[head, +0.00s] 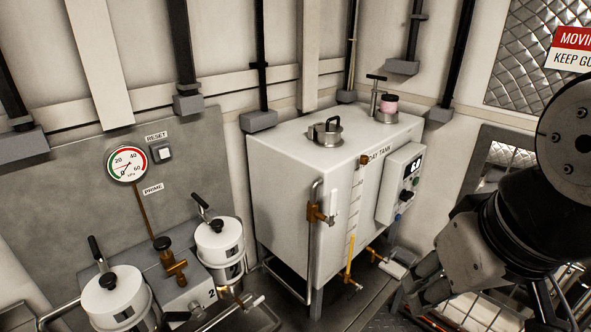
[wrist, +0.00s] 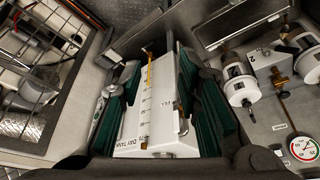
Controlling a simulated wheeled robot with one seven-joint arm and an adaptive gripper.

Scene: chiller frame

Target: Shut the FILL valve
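The white day tank (head: 285,180) stands at the centre of the head view. A brass valve (head: 317,213) sits on the vertical pipe at its front left; its white lever (head: 333,202) points upright, along the pipe. In the wrist view a FILL label shows on the tank (wrist: 158,120), with a white lever (wrist: 182,118) beside it, so I take this as the FILL valve. My gripper (wrist: 158,64) is open and empty, its dark green pads wide apart with the tank seen between them. In the head view my gripper (head: 425,283) is right of the tank, apart from the valve.
A control box (head: 400,183) juts from the tank's right side. A sight tube with a yellow column (head: 349,262) and another white handle (head: 393,269) are lower down. White canisters (head: 220,242) and a gauge (head: 127,163) stand left. A wire basket (wrist: 45,50) shows in the wrist view.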

